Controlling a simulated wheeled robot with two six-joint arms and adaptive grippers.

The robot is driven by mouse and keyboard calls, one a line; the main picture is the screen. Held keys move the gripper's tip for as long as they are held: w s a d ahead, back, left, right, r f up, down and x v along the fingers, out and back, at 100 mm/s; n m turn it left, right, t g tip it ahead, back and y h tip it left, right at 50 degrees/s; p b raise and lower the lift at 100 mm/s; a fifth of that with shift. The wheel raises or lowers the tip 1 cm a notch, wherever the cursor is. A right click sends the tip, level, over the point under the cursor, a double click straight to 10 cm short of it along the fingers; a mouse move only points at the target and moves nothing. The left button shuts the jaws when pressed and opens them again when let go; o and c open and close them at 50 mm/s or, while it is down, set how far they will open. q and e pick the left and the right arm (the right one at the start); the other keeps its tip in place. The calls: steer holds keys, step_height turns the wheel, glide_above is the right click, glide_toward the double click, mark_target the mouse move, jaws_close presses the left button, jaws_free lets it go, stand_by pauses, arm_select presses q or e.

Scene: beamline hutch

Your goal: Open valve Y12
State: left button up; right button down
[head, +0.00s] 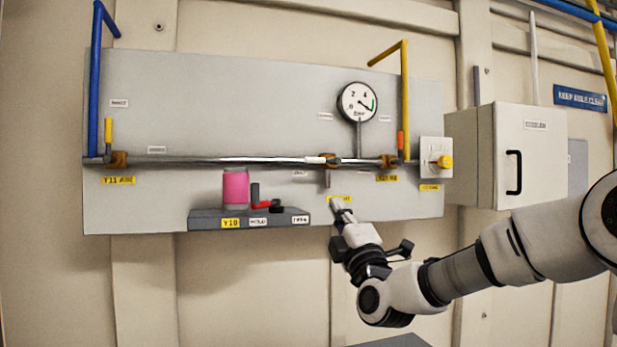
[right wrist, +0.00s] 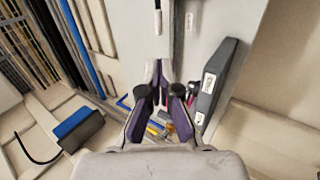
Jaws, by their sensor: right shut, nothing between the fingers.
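A grey wall panel (head: 230,100) carries a horizontal metal pipe (head: 220,160). A short branch (head: 327,179) hangs below the pipe under the gauge, with a brass-coloured fitting (head: 333,160) and a white piece beside it. A small yellow label (head: 340,198) sits below this branch; its text is too small to read, so I cannot confirm it is Y12. My right gripper (head: 338,206) is just below that label, its fingers shut and empty, pointing up. In the right wrist view the shut fingers (right wrist: 160,74) point toward the grey panel. My left gripper is out of view.
A dark shelf (head: 205,222) holds a pink cylinder (head: 235,186) and a red-and-black item (head: 262,204). A round gauge (head: 357,102) stands above the pipe. A white cabinet (head: 530,155) is at right.

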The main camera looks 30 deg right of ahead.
steer(key=b, duration=0.7)
glide_toward(316, 162)
steer(key=p+x, duration=0.6)
steer(key=shift+w+r+p, duration=0.1)
steer(key=shift+r+p, duration=0.25)
steer(key=shift+p, duration=0.05)
steer(key=shift+w, duration=0.55)
steer(key=shift+s, duration=0.15)
steer(key=shift+d, duration=0.15)
